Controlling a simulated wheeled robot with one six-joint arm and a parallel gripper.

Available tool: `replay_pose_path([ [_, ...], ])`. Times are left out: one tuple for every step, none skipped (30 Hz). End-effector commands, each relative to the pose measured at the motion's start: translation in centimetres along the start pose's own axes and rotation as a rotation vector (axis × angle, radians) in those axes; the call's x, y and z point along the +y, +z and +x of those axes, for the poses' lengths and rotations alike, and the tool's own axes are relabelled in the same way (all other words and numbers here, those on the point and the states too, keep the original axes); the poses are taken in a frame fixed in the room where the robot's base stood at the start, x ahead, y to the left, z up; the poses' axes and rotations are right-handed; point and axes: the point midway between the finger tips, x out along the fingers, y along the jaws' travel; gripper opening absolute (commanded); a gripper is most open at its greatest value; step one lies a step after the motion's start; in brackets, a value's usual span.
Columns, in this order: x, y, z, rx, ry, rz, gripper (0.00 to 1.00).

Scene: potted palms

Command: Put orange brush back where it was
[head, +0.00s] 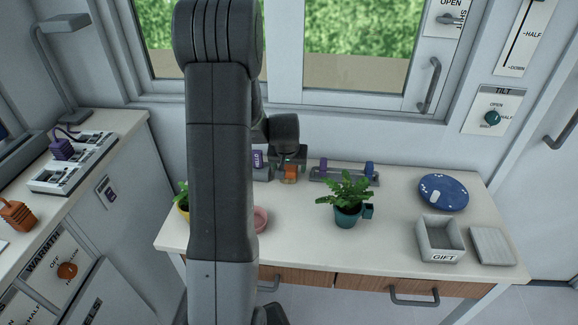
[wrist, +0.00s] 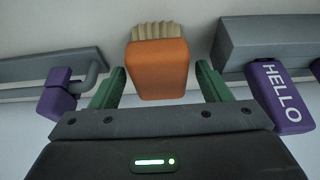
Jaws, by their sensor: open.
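The orange brush (head: 290,174) is at the back of the white table, in the gap between a grey holder on the left and a grey rack on the right. In the wrist view the brush (wrist: 160,70) shows its orange body and pale bristles. My gripper (head: 291,162) is open at the brush. In the wrist view its two green fingers stand on either side of the brush, with a visible gap on each side. I cannot tell what the brush rests on.
A purple HELLO tag (head: 257,159) is on the grey holder, close to my gripper. A teal-potted plant (head: 347,217), a pink bowl (head: 261,219), a blue plate (head: 443,193) and a GIFT box (head: 441,240) stand on the table.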

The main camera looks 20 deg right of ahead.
Motion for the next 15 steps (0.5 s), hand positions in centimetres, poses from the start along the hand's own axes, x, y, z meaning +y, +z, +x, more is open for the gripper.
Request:
replay_pose_path([
  [0.0,-0.2,-0.4,0.000,0.000,0.000,0.70],
  [0.0,-0.1,-0.6,0.002,0.000,0.000,0.70],
  [0.0,-0.1,-1.0,0.002,0.000,0.000,0.70],
  [0.0,-0.2,-1.4,0.003,0.000,0.000,0.70],
  [0.0,-0.2,-1.9,0.004,0.000,0.000,0.70],
  [0.0,-0.2,-2.5,0.004,0.000,0.000,0.70],
  [0.0,-0.2,-3.0,0.004,0.000,0.000,0.70],
  [0.0,-0.2,-3.6,0.005,0.000,0.000,0.70],
  [0.0,-0.2,-4.4,0.005,0.000,0.000,0.70],
  [0.0,-0.2,-5.0,0.005,0.000,0.000,0.70],
  [0.0,-0.2,-5.5,0.005,0.000,0.000,0.70],
  [0.0,-0.1,-6.3,0.004,0.000,-0.001,0.70],
  [0.0,-0.1,-6.8,0.004,0.000,-0.001,0.70],
  [0.0,-0.2,-7.4,0.005,0.000,-0.001,0.70],
  [0.0,-0.2,-8.1,0.004,0.000,-0.001,0.70],
])
